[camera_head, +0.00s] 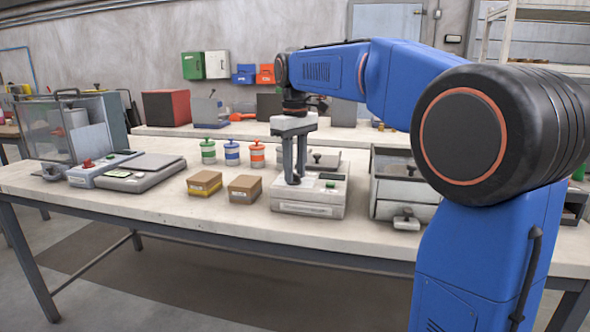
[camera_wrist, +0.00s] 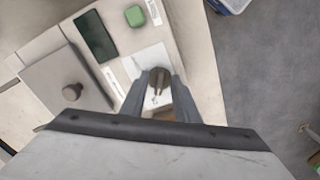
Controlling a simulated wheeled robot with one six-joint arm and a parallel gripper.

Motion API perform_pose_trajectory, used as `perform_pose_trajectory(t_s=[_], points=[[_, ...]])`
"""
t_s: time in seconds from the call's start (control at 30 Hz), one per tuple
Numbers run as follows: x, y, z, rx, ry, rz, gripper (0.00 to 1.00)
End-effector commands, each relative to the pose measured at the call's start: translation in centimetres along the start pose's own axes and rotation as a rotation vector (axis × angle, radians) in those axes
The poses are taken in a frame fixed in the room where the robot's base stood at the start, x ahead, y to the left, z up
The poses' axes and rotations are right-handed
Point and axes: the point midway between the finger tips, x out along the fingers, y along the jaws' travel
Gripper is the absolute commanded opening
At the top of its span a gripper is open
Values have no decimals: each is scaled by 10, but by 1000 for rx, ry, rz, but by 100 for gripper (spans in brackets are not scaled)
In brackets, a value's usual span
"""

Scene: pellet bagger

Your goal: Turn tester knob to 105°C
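The tester (camera_head: 308,208) is a light grey box with a green button and a dark display on top, standing on the workbench. In the wrist view its dark display (camera_wrist: 95,36) and green button (camera_wrist: 135,16) lie above and left of the knob. The round, dark brownish knob (camera_wrist: 158,76) stands on a white panel, with a pointer mark towards the bottom of the picture. My gripper (camera_head: 294,181) points down over the tester. In the wrist view its two fingers (camera_wrist: 160,84) straddle the knob; whether they touch it is unclear. The temperature scale is not readable.
Two cardboard boxes (camera_head: 244,188) stand left of the tester, with several colour-banded jars (camera_head: 231,153) behind. A scale (camera_head: 140,172) is farther left. A grey machine (camera_head: 403,185) stands close to the tester's right. The bench front edge is just before the tester.

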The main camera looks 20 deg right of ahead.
Motion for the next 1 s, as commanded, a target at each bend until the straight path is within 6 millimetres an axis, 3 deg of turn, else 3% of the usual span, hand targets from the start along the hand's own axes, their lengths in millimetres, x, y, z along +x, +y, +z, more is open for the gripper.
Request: perform_pose_trajectory(t_s=[0.23,0.33,0.37,0.73,1.0], points=[[0,0,0,0,0,0,26],[0,0,0,0,0,0,2],[0,0,0,0,0,0,0],[0,0,0,32,0,0,0],[0,-1,0,184,-1,1,0]])
